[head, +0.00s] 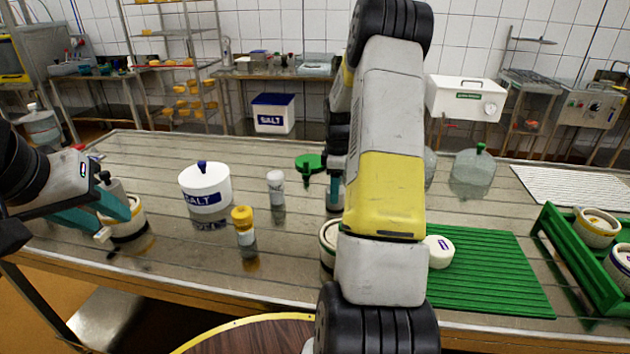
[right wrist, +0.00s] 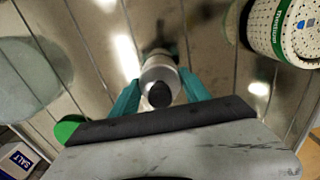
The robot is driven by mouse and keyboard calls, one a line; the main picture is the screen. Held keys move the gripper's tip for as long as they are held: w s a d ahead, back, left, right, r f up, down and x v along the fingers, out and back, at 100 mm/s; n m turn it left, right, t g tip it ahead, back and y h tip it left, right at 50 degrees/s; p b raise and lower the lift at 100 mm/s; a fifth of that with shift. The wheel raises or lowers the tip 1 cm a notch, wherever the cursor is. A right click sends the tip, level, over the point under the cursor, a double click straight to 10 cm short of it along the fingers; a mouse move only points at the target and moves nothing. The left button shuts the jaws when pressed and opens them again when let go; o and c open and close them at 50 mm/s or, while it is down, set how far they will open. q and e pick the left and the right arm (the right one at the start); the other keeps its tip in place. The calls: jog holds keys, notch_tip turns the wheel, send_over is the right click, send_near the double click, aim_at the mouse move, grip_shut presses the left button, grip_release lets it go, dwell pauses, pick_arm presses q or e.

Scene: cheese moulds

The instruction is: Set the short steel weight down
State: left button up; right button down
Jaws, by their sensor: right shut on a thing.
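The short steel weight (right wrist: 158,74), a pale cylinder with a black knob, stands upright between the teal fingers of my right gripper (right wrist: 160,90) in the right wrist view. The gripper is shut on it, over the steel table; I cannot tell whether its base touches. In the head view my right arm hides most of this gripper (head: 336,192). My left gripper (head: 112,222) is at the left, its teal fingers apart beside a white mould (head: 130,232) with a yellow band. Another black-knobbed steel weight (head: 113,186) shows behind those fingers, apparently on the mould.
A salt tub (head: 205,188), a white-capped jar (head: 275,188) and a yellow-capped bottle (head: 244,228) stand left of my right arm. A mould (right wrist: 285,28) is near the right gripper. A white disc (head: 440,252) lies on the green mat (head: 490,275). A green crate (head: 572,262) holds moulds.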

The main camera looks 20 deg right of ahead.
jog(key=shift+f, duration=0.25)
jog(key=c, duration=0.5)
grip_release()
jog(key=shift+f, duration=0.1)
notch_tip(320, 180, up, 12)
jog(key=shift+f, duration=0.1)
jog(key=s+a+r+m+t+y, duration=0.1)
jog(key=s+a+r+m+t, duration=0.45)
jog(key=s+a+r, duration=1.05)
jog(key=s+a+f+m, duration=0.1)
jog(key=s, duration=0.2)
jog(key=s+a+m, duration=0.2)
jog(key=s, duration=0.1)
jog(key=s+a+f+m+y, duration=0.1)
jog(key=s+a+m, duration=0.1)
jog(key=s, duration=0.2)
jog(key=shift+a+f+m+t, duration=0.15)
jog(key=shift+f+m+t, duration=0.1)
jog(key=shift+f+t, duration=0.1)
